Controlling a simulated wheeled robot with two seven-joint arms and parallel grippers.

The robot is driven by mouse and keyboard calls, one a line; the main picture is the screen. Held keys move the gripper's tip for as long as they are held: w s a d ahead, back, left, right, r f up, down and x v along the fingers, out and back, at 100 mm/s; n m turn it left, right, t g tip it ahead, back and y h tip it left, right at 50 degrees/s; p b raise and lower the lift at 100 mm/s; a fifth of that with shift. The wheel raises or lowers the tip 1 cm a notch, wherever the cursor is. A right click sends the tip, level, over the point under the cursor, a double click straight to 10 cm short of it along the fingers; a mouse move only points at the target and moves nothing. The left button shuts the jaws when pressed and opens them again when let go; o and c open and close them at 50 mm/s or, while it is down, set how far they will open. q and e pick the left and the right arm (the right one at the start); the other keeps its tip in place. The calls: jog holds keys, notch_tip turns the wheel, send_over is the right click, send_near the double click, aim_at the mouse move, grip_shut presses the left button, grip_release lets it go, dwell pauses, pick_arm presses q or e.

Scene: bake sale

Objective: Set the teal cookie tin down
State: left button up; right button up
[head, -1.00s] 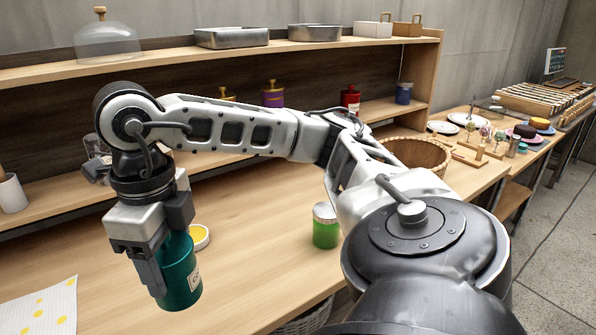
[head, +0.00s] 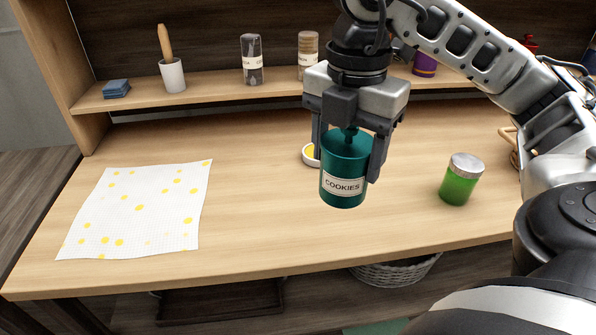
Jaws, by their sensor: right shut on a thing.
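The teal cookie tin (head: 345,172) has a white label reading COOKIES and shows near the middle of the head view. My right gripper (head: 347,152) comes down from above and is shut on it, one finger on each side. The tin is upright and appears held above the wooden table (head: 260,215); the gap beneath it is hard to judge. My left gripper is not in view.
A green jar with a silver lid (head: 461,180) stands right of the tin. A small yellow-and-white round thing (head: 308,154) lies just behind it, partly hidden. A white cloth with yellow dots (head: 140,212) lies at left. The shelf (head: 205,88) holds several items. Bare table lies between cloth and tin.

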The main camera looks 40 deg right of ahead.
jog(key=w+a+f, duration=0.1)
jog(key=w+f, duration=0.3)
jog(key=w+a+f, duration=0.2)
jog(key=w+f, duration=0.2)
jog(key=w+a+f, duration=0.1)
jog(key=w+f, duration=0.3)
jog(key=shift+w+a+f, duration=0.15)
jog(key=shift+a+f, duration=0.05)
jog(key=shift+f, duration=0.1)
jog(key=shift+f, duration=0.15)
jog(key=o, duration=1)
